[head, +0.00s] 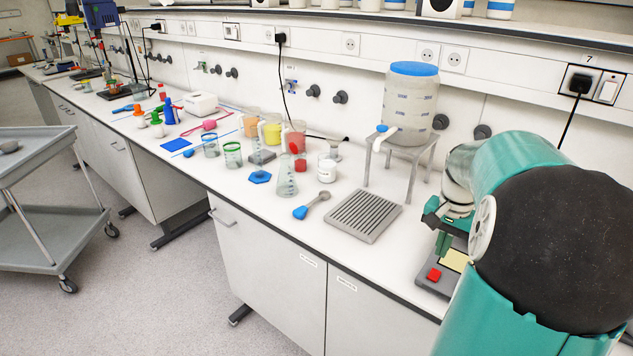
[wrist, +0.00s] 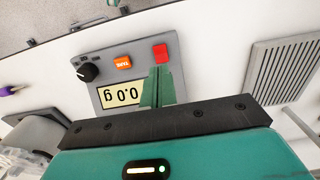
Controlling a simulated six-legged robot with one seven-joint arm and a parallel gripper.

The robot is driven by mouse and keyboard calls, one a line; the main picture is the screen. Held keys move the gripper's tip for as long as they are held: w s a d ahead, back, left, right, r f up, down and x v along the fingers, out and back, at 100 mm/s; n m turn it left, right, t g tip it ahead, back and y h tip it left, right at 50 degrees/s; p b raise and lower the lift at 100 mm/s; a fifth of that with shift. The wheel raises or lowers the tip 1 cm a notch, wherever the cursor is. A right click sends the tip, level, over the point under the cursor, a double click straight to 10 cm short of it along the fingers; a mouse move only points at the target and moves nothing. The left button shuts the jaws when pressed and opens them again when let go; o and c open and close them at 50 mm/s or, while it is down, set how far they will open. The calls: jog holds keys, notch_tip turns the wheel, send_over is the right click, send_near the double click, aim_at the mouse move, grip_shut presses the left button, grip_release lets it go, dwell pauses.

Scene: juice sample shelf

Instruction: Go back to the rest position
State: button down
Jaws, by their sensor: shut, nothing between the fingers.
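My gripper (wrist: 158,88) is shut and empty. In the wrist view its green fingers are together over a grey scale (wrist: 140,62). The scale has a display reading 0.0, a black knob, an orange button and a red button (wrist: 161,53). In the head view my gripper (head: 441,240) is at the right, above the same scale (head: 433,282), partly hidden by my teal arm. Whether the fingers touch the scale cannot be told.
A slotted grey drain tray (head: 364,215) lies left of the scale, with a white tank (head: 411,105) on a metal stand behind it. A grey cart (head: 35,200) stands on the floor.

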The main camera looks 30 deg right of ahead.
jog(key=w+a+r+n+h, duration=0.1)
jog(key=w+a+r+n, duration=0.1)
jog(key=a, duration=0.3)
jog(key=w+a+r+n, duration=0.1)
jog(key=w+a+r, duration=0.1)
jog(key=a, duration=0.3)
jog(key=s+a+r+n+t, duration=0.1)
jog(key=s+a+n+t, duration=0.1)
jog(key=a, duration=0.6)
jog(key=s+a+r+n+t, duration=0.1)
jog(key=s+a+n, duration=0.1)
jog(key=a+n, duration=0.3)
jog(key=s+a+n+t+y, duration=0.1)
jog(key=s+a+n+t, duration=0.1)
jog(key=a, duration=1.1)
jog(key=shift+s+r+n+t, duration=0.3)
jog(key=shift+s+r+n, duration=0.1)
jog(key=shift+n, duration=0.3)
jog(key=shift+d, duration=0.25)
